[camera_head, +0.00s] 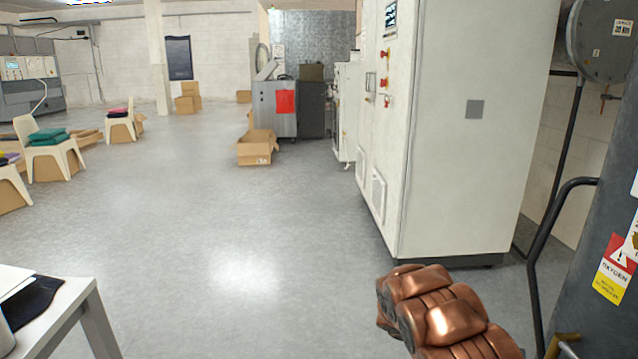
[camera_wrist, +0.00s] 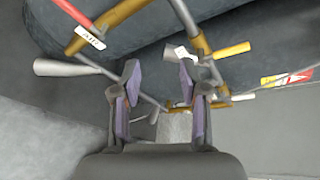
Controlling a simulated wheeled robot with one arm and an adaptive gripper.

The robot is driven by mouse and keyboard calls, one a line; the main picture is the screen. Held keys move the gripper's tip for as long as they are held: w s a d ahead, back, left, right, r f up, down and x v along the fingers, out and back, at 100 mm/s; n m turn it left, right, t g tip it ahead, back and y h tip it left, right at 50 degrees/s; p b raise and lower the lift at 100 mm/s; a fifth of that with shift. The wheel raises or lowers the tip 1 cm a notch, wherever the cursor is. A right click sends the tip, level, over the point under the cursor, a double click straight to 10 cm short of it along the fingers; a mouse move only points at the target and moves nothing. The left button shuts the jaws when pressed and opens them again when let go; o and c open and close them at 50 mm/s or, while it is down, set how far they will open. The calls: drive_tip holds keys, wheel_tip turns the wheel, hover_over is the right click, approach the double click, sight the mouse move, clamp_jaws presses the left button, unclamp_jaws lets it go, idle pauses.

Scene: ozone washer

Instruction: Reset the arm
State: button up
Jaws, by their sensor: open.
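My gripper (camera_wrist: 163,98) shows in the wrist view with its two purple-padded fingers apart and nothing held between them. Behind and around the fingers is brass-coloured pipework (camera_wrist: 122,12). A red valve handle (camera_wrist: 72,12) with a white tag is at the upper left, and a yellow valve handle (camera_wrist: 232,50) is to the right of the fingers. I cannot tell whether the fingers touch the pipework. In the head view, my copper-coloured arm shows at the lower right, and my gripper is outside the picture.
A tall white cabinet (camera_head: 470,130) stands close ahead on the right. A dark tank (camera_head: 610,180) with an oxygen warning label and a black rail (camera_head: 540,250) are at the right edge. A white table (camera_head: 75,300) is at lower left. The middle floor is clear.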

drive_tip(key=s+a+r+m+g+y, duration=0.1)
drive_tip(key=s+a+r+m+y, duration=0.3)
drive_tip(key=s+m, duration=0.4)
drive_tip(key=s+a+r+m+g+y, duration=0.1)
drive_tip(key=s+a+r+m+y, duration=0.15)
drive_tip(key=s+r+m, duration=0.6)
drive_tip(key=s+a+m+t+y, duration=0.2)
drive_tip(key=s+a+m+y, duration=0.75)
drive_tip(key=s+a, duration=1)
wheel_tip(320, 180, up, 22)
drive_tip(key=a+m+t+h+p, duration=0.1)
drive_tip(key=m+p, duration=0.1)
drive_tip(key=p, duration=1.9)
drive_tip(key=shift+w+a+r, duration=0.15)
drive_tip(key=shift+w+a, duration=0.1)
drive_tip(key=shift+a, duration=0.15)
drive_tip(key=shift+d, duration=0.15)
